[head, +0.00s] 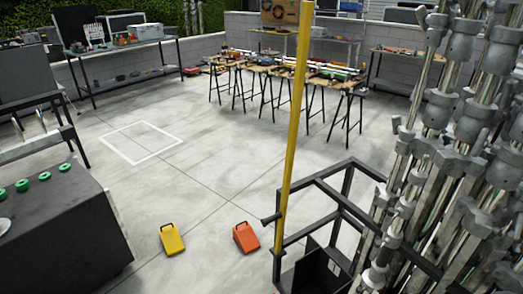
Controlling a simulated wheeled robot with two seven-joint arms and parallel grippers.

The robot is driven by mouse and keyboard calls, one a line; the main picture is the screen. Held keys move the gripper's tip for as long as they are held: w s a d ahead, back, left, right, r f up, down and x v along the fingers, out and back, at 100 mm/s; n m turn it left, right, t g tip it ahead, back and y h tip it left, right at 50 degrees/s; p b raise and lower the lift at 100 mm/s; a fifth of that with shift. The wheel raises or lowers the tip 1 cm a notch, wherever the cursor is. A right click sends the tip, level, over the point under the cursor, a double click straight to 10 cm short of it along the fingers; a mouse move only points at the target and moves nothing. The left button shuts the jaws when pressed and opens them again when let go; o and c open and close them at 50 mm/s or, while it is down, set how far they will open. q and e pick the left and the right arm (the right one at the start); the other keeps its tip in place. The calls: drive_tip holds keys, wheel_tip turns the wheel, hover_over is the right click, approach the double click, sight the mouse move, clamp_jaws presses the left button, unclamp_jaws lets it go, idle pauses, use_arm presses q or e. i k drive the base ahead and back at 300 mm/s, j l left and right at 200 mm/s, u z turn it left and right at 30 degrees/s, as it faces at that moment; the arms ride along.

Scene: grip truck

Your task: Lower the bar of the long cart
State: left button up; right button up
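A long yellow bar (296,110) stands almost upright at the left side of a black metal frame (330,222), which looks like part of a cart. The bar's top runs out of the picture, and its lower end meets the frame near a short dark bracket (271,219). Many silver metal stands (437,150) are packed against and over the frame's right side and hide much of it. I cannot tell how far the cart extends beyond the right and bottom edges. Neither of my grippers is in view.
A yellow wedge (172,239) and an orange wedge (246,238) lie on the floor left of the frame. A dark case (60,240) with green knobs fills the lower left. Work tables (290,74) stand at the back. The middle floor is clear.

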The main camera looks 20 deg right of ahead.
sight(306, 14)
drive_tip(key=i+z, duration=0.3)
drive_tip(key=i+j+z, duration=0.25)
drive_tip(key=i, duration=0.25)
drive_tip(key=i+j+z, duration=0.5)
drive_tip(key=z, duration=0.3)
drive_tip(key=i+j+z, duration=0.3)
drive_tip(key=z, duration=0.2)
drive_tip(key=i+j+z, duration=0.15)
drive_tip(key=j+z, duration=0.2)
drive_tip(key=z, duration=0.15)
drive_tip(key=i+j+z, duration=0.1)
drive_tip(key=j+z, duration=0.35)
drive_tip(key=k+j+z, duration=0.25)
drive_tip(key=k+j, duration=0.1)
drive_tip(key=j, duration=0.05)
